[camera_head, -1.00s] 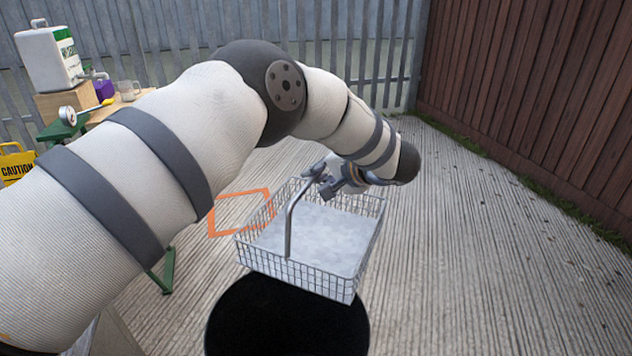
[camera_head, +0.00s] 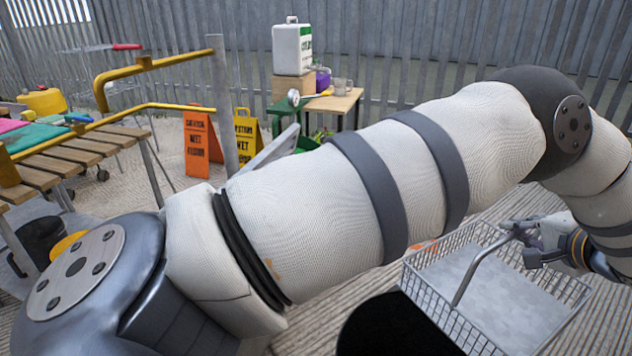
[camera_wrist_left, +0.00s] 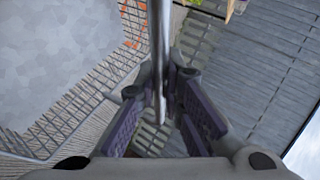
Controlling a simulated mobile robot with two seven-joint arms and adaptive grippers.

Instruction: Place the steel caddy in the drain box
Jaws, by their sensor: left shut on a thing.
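The steel caddy (camera_head: 487,285) is a wire-mesh basket with a flat pale bottom and a tall bent handle. It hangs at the lower right of the head view. My left gripper (camera_head: 527,238) is shut on the caddy's handle near its top. In the left wrist view the handle bar runs between the fingers (camera_wrist_left: 160,115), and the basket floor (camera_wrist_left: 60,55) fills the upper left. I cannot make out a drain box in these frames. My right gripper is not in view.
A slatted wooden bench (camera_head: 75,160) with a yellow rail stands at the left. An orange sign (camera_head: 200,145) and a yellow sign (camera_head: 247,140) stand behind my arm. A small table (camera_head: 335,103) holds a white canister (camera_head: 292,48). Metal fencing closes the back.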

